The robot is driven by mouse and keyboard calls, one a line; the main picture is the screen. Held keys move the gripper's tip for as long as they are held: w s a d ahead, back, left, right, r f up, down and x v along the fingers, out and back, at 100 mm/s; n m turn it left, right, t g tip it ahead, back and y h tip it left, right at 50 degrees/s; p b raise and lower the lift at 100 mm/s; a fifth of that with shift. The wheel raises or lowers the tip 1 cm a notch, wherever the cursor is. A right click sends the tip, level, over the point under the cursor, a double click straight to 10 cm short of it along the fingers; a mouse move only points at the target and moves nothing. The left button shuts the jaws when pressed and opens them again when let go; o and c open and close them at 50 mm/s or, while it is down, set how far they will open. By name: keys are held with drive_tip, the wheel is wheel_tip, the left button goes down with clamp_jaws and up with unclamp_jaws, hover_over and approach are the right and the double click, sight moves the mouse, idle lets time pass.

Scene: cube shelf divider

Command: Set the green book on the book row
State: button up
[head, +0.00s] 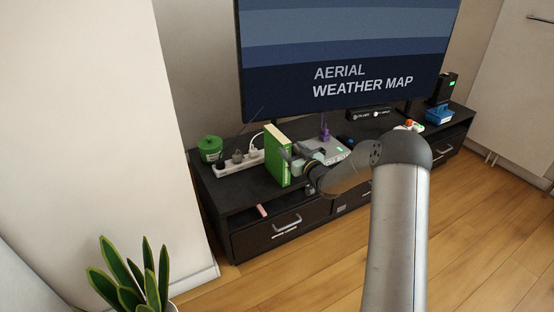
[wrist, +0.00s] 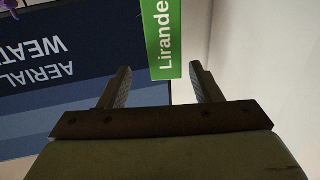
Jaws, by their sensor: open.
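My gripper (wrist: 160,70) is open, with a finger on either side and nothing clamped. Whether a finger touches the book is unclear. I cannot make out a row of other books.
A white power strip (head: 238,163) with plugs and a green tin (head: 211,148) are left of the book. A large screen (head: 345,60) stands behind. A blue box (head: 438,116) is at the cabinet's right end. A plant (head: 135,275) is at front left.

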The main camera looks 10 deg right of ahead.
sight(280, 136)
drive_tip(key=x, duration=0.2)
drive_tip(key=shift+w+a, duration=0.15)
drive_tip(key=shift+w, duration=0.1)
drive_tip(key=b+x, duration=0.1)
drive_tip(key=x, duration=0.1)
drive_tip(key=b+x, duration=0.1)
drive_tip(key=x, duration=0.1)
drive_tip(key=shift+a, duration=0.35)
drive_tip(key=shift+w+a+r, duration=0.1)
drive_tip(key=shift+w+a, duration=0.05)
drive_tip(key=shift+w, duration=0.35)
clamp_jaws()
drive_tip(key=shift+r, duration=0.1)
